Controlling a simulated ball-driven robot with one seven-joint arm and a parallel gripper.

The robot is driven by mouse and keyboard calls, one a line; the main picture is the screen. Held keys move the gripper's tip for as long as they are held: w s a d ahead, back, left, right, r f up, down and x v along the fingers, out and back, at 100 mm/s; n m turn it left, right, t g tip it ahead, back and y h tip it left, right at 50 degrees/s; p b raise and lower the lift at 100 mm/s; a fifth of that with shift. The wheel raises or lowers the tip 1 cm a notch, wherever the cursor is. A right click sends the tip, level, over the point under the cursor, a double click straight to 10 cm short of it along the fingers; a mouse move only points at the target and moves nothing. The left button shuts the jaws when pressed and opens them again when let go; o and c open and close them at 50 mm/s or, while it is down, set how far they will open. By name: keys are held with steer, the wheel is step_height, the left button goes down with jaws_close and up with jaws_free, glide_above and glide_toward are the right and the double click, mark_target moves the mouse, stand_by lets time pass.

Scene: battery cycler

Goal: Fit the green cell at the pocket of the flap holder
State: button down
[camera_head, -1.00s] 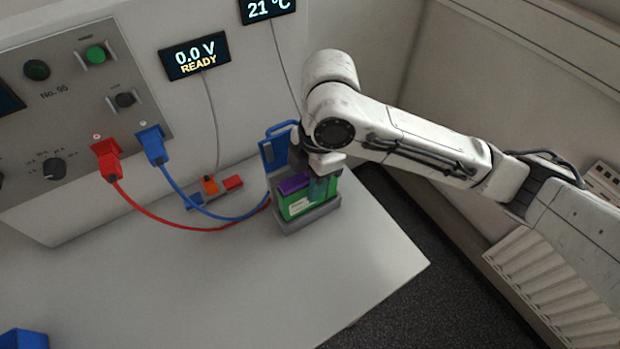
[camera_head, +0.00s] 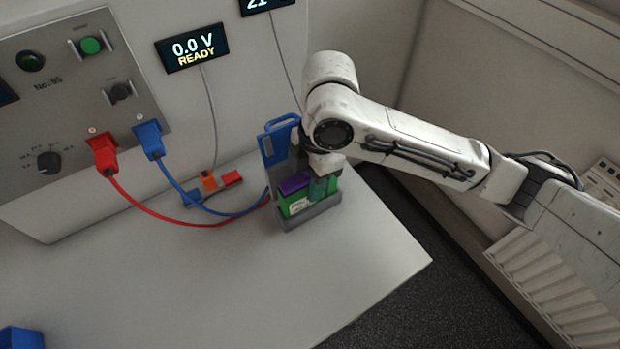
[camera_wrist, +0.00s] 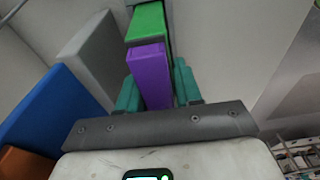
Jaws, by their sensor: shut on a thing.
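The green cell (camera_head: 302,205) with a purple top (camera_head: 294,184) stands upright in the grey flap holder (camera_head: 310,221) near the bench's right edge. How deep it sits in the pocket I cannot tell. My gripper (camera_head: 321,186) has teal fingers and is shut on the cell from above. In the wrist view the purple part (camera_wrist: 151,75) lies between the fingers, with the green body (camera_wrist: 147,22) beyond it. The holder's blue flap (camera_head: 278,143) stands raised behind the cell; it also shows at left in the wrist view (camera_wrist: 55,108).
A red plug (camera_head: 103,156) and a blue plug (camera_head: 151,141) sit in the panel, their cables running towards the holder. Small orange and red blocks (camera_head: 219,181) lie by the wall. A display (camera_head: 192,48) reads 0.0 V READY.

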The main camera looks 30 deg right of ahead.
steer(key=shift+f+b, duration=0.55)
steer(key=shift+f, duration=0.2)
stand_by(0.6)
steer(key=c, duration=0.7)
jaws_free()
